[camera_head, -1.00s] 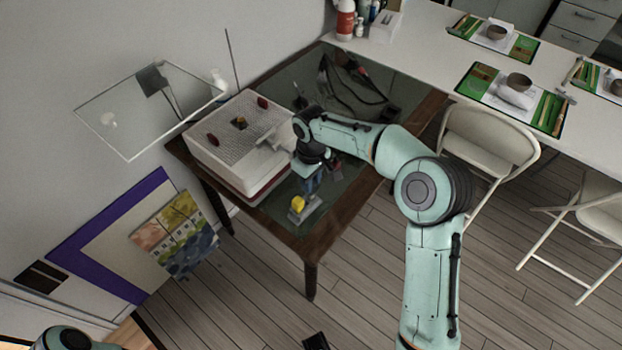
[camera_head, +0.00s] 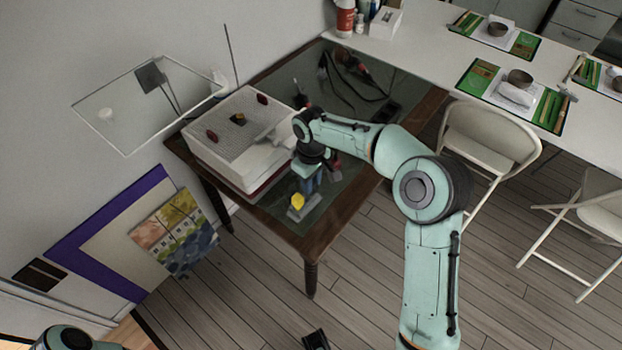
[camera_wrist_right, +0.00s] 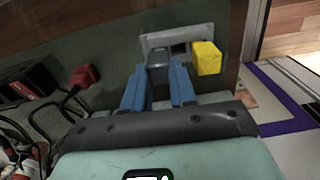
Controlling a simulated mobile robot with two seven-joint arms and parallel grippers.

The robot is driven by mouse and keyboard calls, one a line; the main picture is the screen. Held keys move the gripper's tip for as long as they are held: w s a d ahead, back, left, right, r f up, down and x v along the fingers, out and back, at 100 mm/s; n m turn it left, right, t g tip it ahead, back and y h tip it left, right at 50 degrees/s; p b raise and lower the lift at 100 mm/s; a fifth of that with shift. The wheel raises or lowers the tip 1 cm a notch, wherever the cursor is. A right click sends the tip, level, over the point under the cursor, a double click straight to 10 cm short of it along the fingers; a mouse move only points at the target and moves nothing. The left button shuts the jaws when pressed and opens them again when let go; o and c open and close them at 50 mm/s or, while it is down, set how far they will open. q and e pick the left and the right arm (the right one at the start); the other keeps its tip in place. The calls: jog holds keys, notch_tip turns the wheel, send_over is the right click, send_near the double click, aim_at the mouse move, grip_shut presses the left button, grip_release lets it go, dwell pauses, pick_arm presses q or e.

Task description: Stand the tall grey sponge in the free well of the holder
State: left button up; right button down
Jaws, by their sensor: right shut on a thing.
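The holder (camera_head: 305,212) is a small grey piece on the dark table top, near its front corner. It also shows in the right wrist view (camera_wrist_right: 197,33), where a dark square opening is visible in it. A yellow sponge (camera_head: 297,201) stands at the holder; it also shows in the right wrist view (camera_wrist_right: 207,58). My right gripper (camera_wrist_right: 158,82) has its blue fingers shut on the tall grey sponge (camera_wrist_right: 158,68), beside the opening. In the head view the right gripper (camera_head: 311,184) is just above the holder. I cannot tell whether the sponge touches the holder.
A white box with a mesh top (camera_head: 235,130) stands on the table left of my right gripper. Black cables (camera_head: 350,75) lie toward the back. The table's wooden edge (camera_head: 318,238) is close to the holder. A folding chair (camera_head: 490,145) stands to the right.

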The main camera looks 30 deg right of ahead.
pick_arm(q)
jog(key=shift+f, duration=0.1)
pick_arm(e)
jog(key=shift+f, duration=0.2)
jog(key=c, duration=0.8)
grip_release()
jog(key=shift+r+p, duration=2.45)
jog(key=shift+r, duration=1.15)
pick_arm(q)
jog(key=r, duration=0.1)
jog(key=w+r, duration=0.1)
jog(key=r, duration=0.1)
jog(key=w+r, duration=0.1)
jog(key=r, duration=0.1)
jog(key=shift+r, duration=0.25)
pick_arm(e)
jog(key=shift+f, duration=0.1)
